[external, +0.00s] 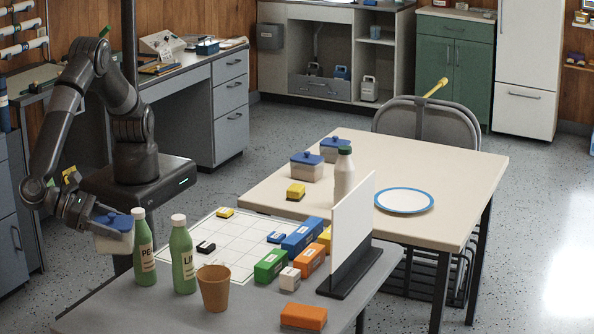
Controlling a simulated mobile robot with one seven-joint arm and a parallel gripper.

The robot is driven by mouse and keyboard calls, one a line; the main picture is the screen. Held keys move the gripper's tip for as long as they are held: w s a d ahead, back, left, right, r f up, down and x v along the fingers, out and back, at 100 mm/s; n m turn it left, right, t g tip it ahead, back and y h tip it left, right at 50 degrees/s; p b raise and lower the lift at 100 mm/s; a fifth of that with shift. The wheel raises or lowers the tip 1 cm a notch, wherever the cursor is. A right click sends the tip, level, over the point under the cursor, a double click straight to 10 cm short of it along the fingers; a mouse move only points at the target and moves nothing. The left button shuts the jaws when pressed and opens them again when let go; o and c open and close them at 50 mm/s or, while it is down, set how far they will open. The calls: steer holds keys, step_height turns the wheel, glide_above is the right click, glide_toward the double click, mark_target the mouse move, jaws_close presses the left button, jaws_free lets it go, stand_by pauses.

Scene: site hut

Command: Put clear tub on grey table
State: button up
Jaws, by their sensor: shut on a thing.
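My gripper (98,216) is at the left, shut on a clear tub (113,243) with a blue lid. The tub is held up left of a green bottle (145,240) and overlaps the bottle's edge in the picture. The fingers are partly hidden by the lid and the wrist. The grey table (215,318) fills the front, with its left edge near the bottles. Whether the tub is over the table or beside it, I cannot tell. Two similar blue-lidded tubs (306,171) (333,151) stand on the cream table (450,170) behind.
A second green bottle (183,258), an orange-brown cup (214,288), several coloured blocks (270,266) and an upright white panel (348,228) crowd the grey table. A white grid sheet (225,242) has some clear squares. A plate (404,200) and white bottle (344,178) are on the cream table.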

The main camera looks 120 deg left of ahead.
steer(key=s+d+f+m+t+h, duration=0.1)
steer(key=s+d+f+m+h, duration=0.1)
steer(key=s+d+f, duration=0.25)
steer(key=shift+w+a+f, duration=0.5)
steer(key=shift+w+f, duration=1.25)
steer(key=shift+w, duration=0.1)
steer(key=shift+w+a+f, duration=0.55)
steer(key=shift+w+f, duration=1.15)
steer(key=shift+w, duration=0.15)
steer(key=shift+w+a+f, duration=0.5)
steer(key=shift+w+f, duration=1.25)
steer(key=shift+w, duration=0.1)
steer(key=o, duration=1.2)
steer(key=shift+f, duration=0.1)
